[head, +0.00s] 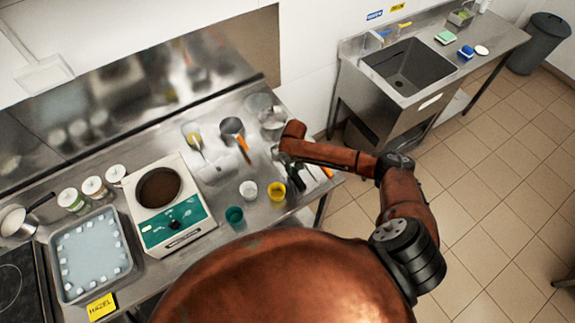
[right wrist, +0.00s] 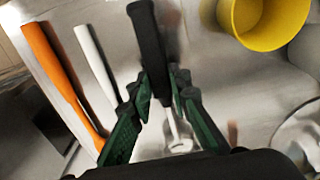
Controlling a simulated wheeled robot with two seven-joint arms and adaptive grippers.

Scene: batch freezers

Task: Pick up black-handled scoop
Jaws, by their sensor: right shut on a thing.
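The black-handled scoop (right wrist: 148,42) shows in the right wrist view, its dark handle running up between my fingers and a pale metal part below them. My right gripper (right wrist: 160,88) is shut on the handle, with a green-padded finger on each side. In the head view my right gripper (head: 294,173) is at the right end of the steel counter, small and dark, and the scoop cannot be made out clearly there. My left gripper is not in view.
An orange-handled tool (right wrist: 62,80) and a white-handled one (right wrist: 97,62) lie left of the scoop. A yellow cup (right wrist: 262,18) stands close on the right.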

